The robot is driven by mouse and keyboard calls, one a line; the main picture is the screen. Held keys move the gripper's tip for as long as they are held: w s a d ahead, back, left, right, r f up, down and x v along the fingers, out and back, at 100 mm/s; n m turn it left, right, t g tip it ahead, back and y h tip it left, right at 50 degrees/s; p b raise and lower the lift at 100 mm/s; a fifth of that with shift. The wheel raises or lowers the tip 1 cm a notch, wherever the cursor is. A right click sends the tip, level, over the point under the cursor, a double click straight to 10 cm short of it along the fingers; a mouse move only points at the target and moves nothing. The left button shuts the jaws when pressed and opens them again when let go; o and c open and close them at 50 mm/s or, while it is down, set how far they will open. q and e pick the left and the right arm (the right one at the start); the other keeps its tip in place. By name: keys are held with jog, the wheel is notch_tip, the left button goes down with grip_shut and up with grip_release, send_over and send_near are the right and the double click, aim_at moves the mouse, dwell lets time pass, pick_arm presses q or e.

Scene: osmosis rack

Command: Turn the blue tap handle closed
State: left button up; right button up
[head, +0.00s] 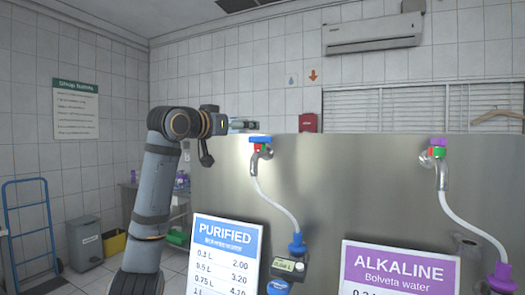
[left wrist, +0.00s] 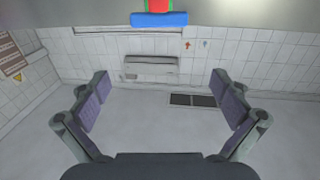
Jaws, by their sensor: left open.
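The blue tap handle (head: 260,139) sits on top of a metal tap with a red and green collar, on the steel panel. A white hose runs down from this tap. The handle also shows in the left wrist view (left wrist: 159,19), at the top edge, beyond the fingertips and midway between them. My left gripper (head: 243,124) is just left of the handle and slightly higher in the head view. In the left wrist view its fingers (left wrist: 160,82) are spread wide with nothing between them. My right gripper is in neither view.
A second tap with a purple handle (head: 438,142) is on the panel (head: 345,180) to the right. Below are a PURIFIED sign (head: 226,255), an ALKALINE sign (head: 400,270) and a blue-capped meter (head: 289,265). A hand truck (head: 30,225) and grey bin (head: 89,245) stand at left.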

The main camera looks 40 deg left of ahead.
aim_at(258, 143)
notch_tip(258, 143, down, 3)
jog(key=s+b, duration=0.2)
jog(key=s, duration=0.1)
pick_arm(q)
jog(key=w+f+p, duration=0.1)
jog(key=w, duration=0.2)
jog(key=w+a+f+p, duration=0.1)
jog(key=w+p, duration=0.1)
jog(key=w, duration=0.1)
jog(key=w+p, duration=0.2)
jog(key=w, duration=0.2)
jog(key=shift+a+f, duration=0.3)
jog(key=shift+f, duration=0.1)
jog(key=shift+w+f+p, duration=0.1)
jog(key=shift+w+p, duration=0.2)
jog(key=shift+w, duration=0.15)
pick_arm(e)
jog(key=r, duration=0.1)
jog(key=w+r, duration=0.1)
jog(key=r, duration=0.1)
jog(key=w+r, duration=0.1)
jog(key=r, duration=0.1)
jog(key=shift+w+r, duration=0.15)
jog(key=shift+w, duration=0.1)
pick_arm(q)
jog(key=shift+a, duration=0.1)
